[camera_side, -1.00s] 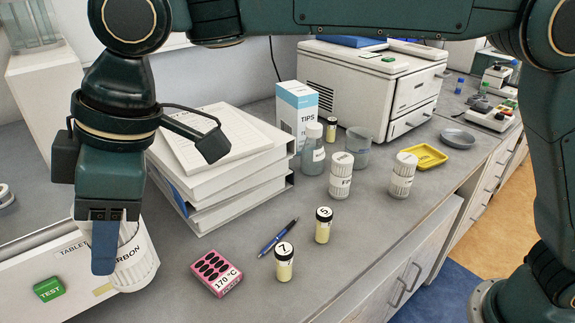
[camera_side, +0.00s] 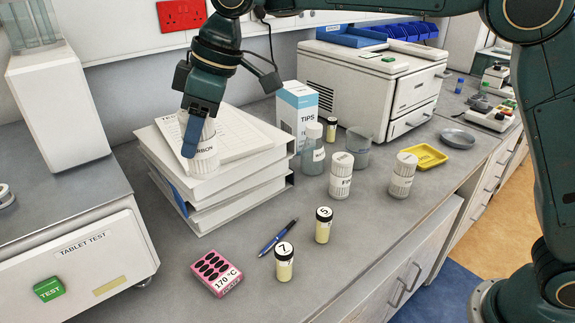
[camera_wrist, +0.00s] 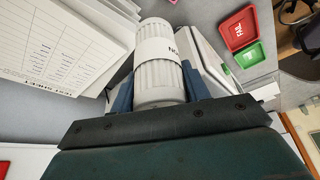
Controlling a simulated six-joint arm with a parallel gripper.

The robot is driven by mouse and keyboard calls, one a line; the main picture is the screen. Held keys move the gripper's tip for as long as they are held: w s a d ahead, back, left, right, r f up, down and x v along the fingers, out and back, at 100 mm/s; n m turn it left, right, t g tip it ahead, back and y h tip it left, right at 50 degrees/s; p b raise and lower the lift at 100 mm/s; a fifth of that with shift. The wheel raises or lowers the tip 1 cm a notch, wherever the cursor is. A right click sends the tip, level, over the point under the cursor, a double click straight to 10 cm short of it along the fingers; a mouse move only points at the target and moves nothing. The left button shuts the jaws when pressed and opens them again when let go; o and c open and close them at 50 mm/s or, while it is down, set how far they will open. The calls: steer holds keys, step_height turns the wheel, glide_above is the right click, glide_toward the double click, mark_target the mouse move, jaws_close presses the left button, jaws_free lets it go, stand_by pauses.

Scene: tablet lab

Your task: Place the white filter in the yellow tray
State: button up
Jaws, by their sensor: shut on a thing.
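The filter is upright in the side view, in front of the stacked binders. In the wrist view it also shows between the two blue fingers (camera_wrist: 157,70). The yellow tray (camera_side: 424,156) lies on the bench far to the right and looks empty. Two more white ribbed cylinders, one with partly readable lettering (camera_side: 341,176) and one (camera_side: 402,175) nearer the tray, stand on the bench.
White binders (camera_side: 235,190) are stacked beside my gripper. A tips box (camera_side: 297,115), a clear bottle (camera_side: 313,150) and a glass beaker (camera_side: 358,147) stand between them and the tray.

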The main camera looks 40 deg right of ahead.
steer(key=w+d+m+t, duration=0.1)
steer(key=w+d+m, duration=0.15)
steer(key=d, duration=0.65)
steer(key=w+d+m, duration=0.1)
steer(key=w+d, duration=0.3)
steer(key=d, duration=0.5)
steer(key=m+t+h, duration=0.1)
steer(key=m+h, duration=0.3)
steer(key=m, duration=0.6)
glide_above(422, 158)
step_height(422, 158, down, 15)
steer(key=shift+f, duration=0.15)
steer(key=shift+w, duration=0.1)
steer(key=shift+f, duration=2.15)
steer(key=shift+f, duration=0.1)
